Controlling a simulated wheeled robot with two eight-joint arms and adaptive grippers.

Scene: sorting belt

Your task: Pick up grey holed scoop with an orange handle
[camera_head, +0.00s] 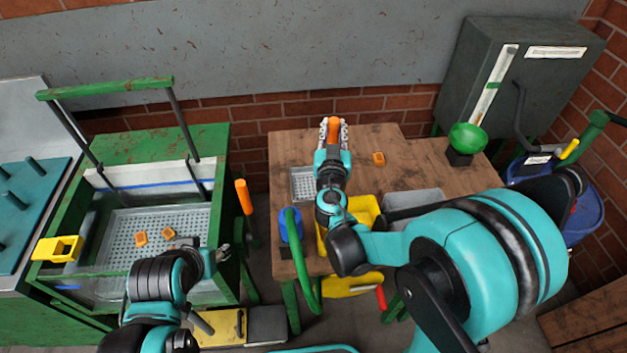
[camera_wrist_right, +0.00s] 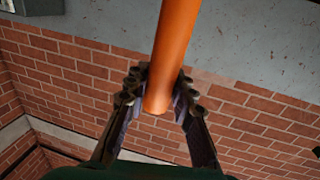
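My right gripper (camera_head: 334,126) is over the back of the wooden table, its fingers on both sides of an orange handle (camera_head: 333,122). In the right wrist view the handle (camera_wrist_right: 172,55) runs up out of the picture, and the fingertips (camera_wrist_right: 158,88) close against its lower end. A grey holed piece (camera_head: 303,185) shows beside my right forearm, over the table. I cannot tell whether it joins the handle, as my arm hides part of the area. My left gripper (camera_head: 220,254) is by the right edge of the green sink stand; its opening is too small to tell.
The wooden table (camera_head: 420,160) bears an orange block (camera_head: 378,158), a yellow bin (camera_head: 366,208) and a grey bin (camera_head: 415,197). The green stand (camera_head: 165,140) holds a holed basin with orange blocks. Another upright orange handle (camera_head: 244,197) is beside it.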

